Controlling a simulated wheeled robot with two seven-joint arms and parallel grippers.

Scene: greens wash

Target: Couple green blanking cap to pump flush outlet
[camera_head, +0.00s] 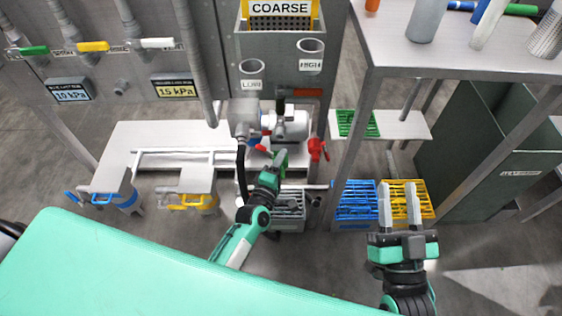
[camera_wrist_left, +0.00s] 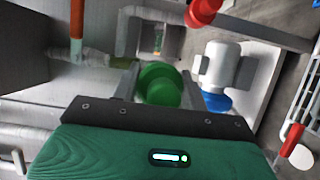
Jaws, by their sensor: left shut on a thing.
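My left gripper (camera_head: 280,160) is in front of the pump (camera_head: 290,126), low in the middle of the head view. In the left wrist view the green blanking cap (camera_wrist_left: 160,84) sits between the fingers of my left gripper, which is shut on it. The grey pump body (camera_wrist_left: 222,66) shows right of the cap there, with a blue part below it. The cap is apart from the pump body in that picture. I cannot make out the flush outlet clearly. My right gripper (camera_head: 400,192) is open and empty, its two fingers apart, in front of the yellow crate.
A red valve handle (camera_head: 318,149) stands right of the pump. A grey crate (camera_head: 288,226) is below my left gripper. Blue (camera_head: 356,213) and yellow (camera_head: 424,212) crates stand on the floor at right. A green crate (camera_head: 357,124) is on a shelf (camera_head: 405,126).

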